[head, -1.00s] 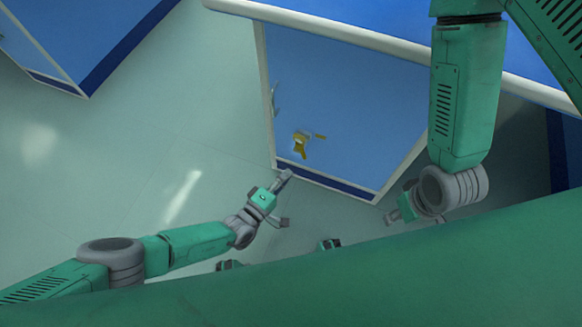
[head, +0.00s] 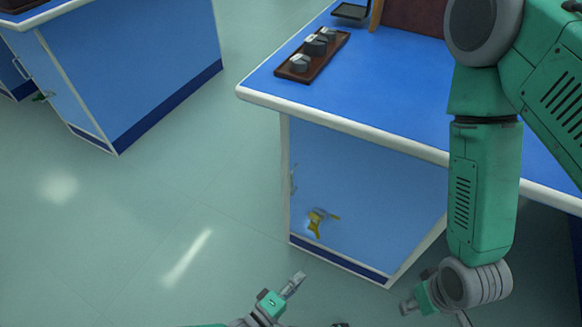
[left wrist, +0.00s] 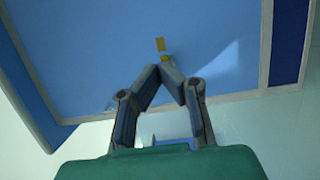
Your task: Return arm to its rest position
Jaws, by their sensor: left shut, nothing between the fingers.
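My left gripper (head: 293,284) is low in the head view, in front of the lower blue bench side. Its fingers are shut and empty. In the left wrist view the two grey fingers (left wrist: 163,68) meet at their tips in front of a blue panel. My right arm (head: 478,190) hangs down at the right of the head view, beside the bench. A small green and grey part at its lower end (head: 412,302) is partly hidden, and its fingers cannot be made out.
A blue bench (head: 375,125) with a white edge stands close ahead. A brown tray (head: 312,58) with several small grey pieces lies on it. A yellow item (head: 316,222) shows on its side panel. Another blue bench (head: 130,70) stands at left. Open floor (head: 120,230) lies between.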

